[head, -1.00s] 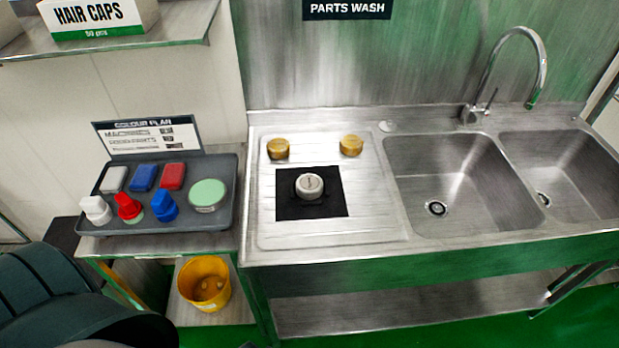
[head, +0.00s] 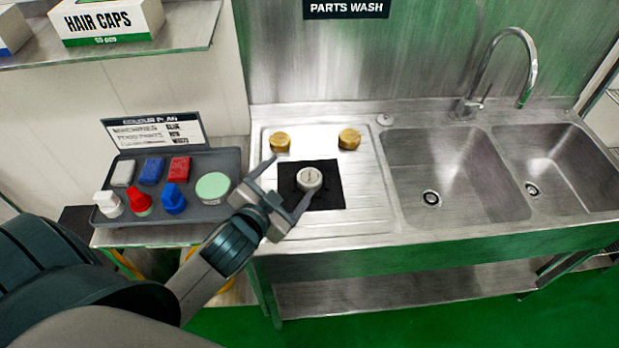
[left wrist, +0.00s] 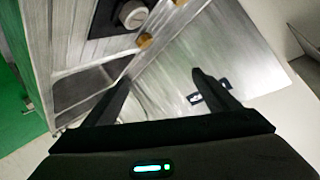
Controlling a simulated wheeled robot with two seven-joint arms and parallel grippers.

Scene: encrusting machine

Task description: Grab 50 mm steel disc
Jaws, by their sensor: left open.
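The steel disc (head: 310,179) is a small round grey-white piece with a marked top. It sits on a black square mat (head: 328,200) on the ribbed drainboard. In the left wrist view the disc (left wrist: 133,14) shows at the top, beyond the two open fingers (left wrist: 160,78). My right gripper is in no view.
Two brass-coloured round pieces (head: 281,142) and (head: 349,139) stand behind the mat. A grey tray (head: 222,160) with brushes, blocks and a green-topped tub is at left. Two sink basins (head: 447,180) and a tap (head: 508,60) are at right. The drainboard right of the mat is clear.

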